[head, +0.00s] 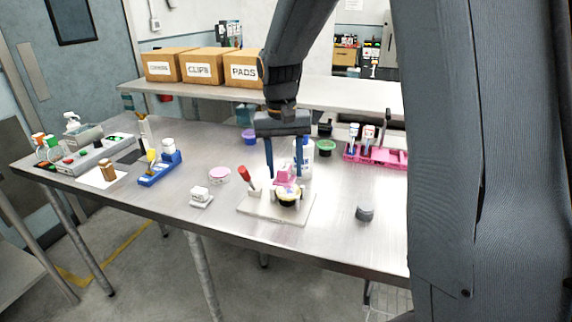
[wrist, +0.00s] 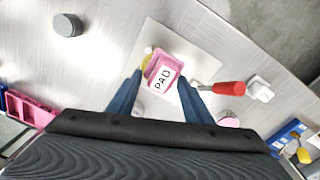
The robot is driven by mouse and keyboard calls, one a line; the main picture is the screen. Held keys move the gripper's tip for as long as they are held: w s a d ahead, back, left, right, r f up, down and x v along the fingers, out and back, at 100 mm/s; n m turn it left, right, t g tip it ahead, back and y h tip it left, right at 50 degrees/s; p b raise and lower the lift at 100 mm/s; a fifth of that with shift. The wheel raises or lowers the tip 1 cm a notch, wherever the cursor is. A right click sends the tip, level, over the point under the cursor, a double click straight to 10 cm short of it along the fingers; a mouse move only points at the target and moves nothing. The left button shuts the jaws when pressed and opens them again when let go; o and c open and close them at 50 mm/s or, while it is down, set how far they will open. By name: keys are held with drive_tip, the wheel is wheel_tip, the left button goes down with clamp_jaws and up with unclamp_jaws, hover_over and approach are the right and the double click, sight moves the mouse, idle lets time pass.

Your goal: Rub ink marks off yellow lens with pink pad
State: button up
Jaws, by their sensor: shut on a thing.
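My gripper (head: 285,170) points down over the white board, its blue fingers on either side of the pink pad (head: 284,174). In the wrist view my gripper (wrist: 160,84) is shut on the pink pad (wrist: 161,62), which carries a label reading PAD. The yellow lens (head: 289,201) sits in a dark-rimmed holder on the board, just below and in front of the pad. In the wrist view only a yellow edge (wrist: 146,61) of the lens shows beside the pad. The pad hides most of the lens there, and I cannot make out ink marks. Whether pad and lens touch is unclear.
A grey cylinder (head: 365,213) stands to the right, a white block (head: 201,196) and pink round container (head: 220,175) to the left. A pink rack (head: 375,155) is behind. The table's front is mostly clear.

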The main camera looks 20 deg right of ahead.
wheel_tip(320, 180, down, 3)
drive_tip(key=shift+r+b, duration=0.15)
drive_tip(key=shift+b, duration=0.8)
drive_tip(key=shift+w+d, duration=0.15)
drive_tip(key=shift+d, duration=0.05)
drive_tip(key=shift+w+d+p, duration=0.2)
drive_tip(key=shift+w+d, duration=0.35)
drive_tip(key=shift+w, duration=0.2)
drive_tip(key=shift+w+d+p, duration=0.2)
drive_tip(key=shift+w+d, duration=0.3)
drive_tip(key=shift+w, duration=0.25)
drive_tip(key=shift+f, duration=0.7)
drive_tip(key=shift+s, duration=0.1)
drive_tip(key=shift+s+a+p, duration=0.3)
drive_tip(key=shift+s+a, duration=0.25)
drive_tip(key=shift+s, duration=0.25)
drive_tip(key=shift+a, duration=0.15)
